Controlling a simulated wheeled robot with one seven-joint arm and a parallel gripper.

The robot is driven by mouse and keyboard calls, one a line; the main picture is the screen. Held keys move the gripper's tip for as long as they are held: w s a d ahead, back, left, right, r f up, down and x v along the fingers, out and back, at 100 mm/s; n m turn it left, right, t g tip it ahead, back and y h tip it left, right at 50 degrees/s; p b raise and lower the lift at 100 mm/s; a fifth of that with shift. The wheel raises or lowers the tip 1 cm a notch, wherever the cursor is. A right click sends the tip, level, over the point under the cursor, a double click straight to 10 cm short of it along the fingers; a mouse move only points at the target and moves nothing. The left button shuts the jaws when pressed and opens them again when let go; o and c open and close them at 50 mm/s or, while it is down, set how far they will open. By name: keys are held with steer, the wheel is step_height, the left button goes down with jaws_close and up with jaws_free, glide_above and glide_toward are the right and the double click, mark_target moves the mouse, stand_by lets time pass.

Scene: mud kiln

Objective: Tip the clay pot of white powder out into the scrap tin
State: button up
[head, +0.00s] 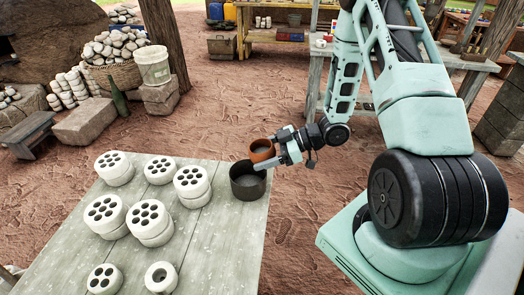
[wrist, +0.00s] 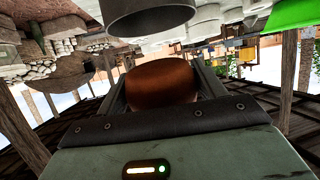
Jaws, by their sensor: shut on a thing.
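The clay pot (head: 262,153) is small and orange-brown, with its round mouth facing up toward the head camera and a greyish inside. I cannot tell how much powder is in it. My gripper (head: 272,156) is shut on the pot, which also shows between the fingers in the wrist view (wrist: 161,82). The scrap tin (head: 248,187) is a dark, open, round tin at the table's right edge. The pot is held above and behind the tin's far rim, overlapping it slightly in the head view. The tin also shows at the top of the wrist view (wrist: 150,20), which looks upside down.
The pale wooden table (head: 225,225) holds several white cylinders with holes (head: 158,217), single and stacked, left of the tin. A single-holed white piece (head: 161,277) stands near the front.

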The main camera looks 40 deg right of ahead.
steer(key=shift+s+d+f+g+h, duration=0.1)
steer(key=shift+d+f+g+h, duration=0.1)
steer(key=shift+f+g+h, duration=0.55)
steer(key=shift+s+f+g+h+p, duration=0.1)
steer(key=shift+f+g+h+p, duration=0.15)
steer(key=shift+h, duration=0.35)
steer(key=shift+f+g+h+p, duration=0.1)
steer(key=shift+g+h+p, duration=0.1)
steer(key=shift+h, duration=0.35)
steer(key=shift+d+r+g+h+p, duration=0.1)
steer(key=shift+g+h+p, duration=0.5)
steer(key=shift+h+p, duration=0.25)
steer(key=shift+g+h+p, duration=0.55)
steer(key=shift+g+h, duration=0.05)
steer(key=shift+h, duration=0.25)
steer(key=shift+h+p, duration=0.4)
steer(key=shift+p, duration=0.2)
steer(key=shift+g+h+p, duration=0.9)
steer(key=shift+h+p, duration=0.1)
steer(key=shift+p, duration=1.6)
steer(key=shift+w+a+f+g+h+p, duration=0.2)
steer(key=shift+g+h+p, duration=0.45)
steer(key=shift+p, duration=2.3)
steer(key=shift+w+a+f+g+h+p, duration=0.1)
steer(key=shift+w+a+g+h+p, duration=0.5)
steer(key=shift+p, duration=2.35)
steer(key=shift+s+d+t+h, duration=0.25)
steer(key=shift+s+d, duration=0.15)
steer(key=shift+s, duration=0.05)
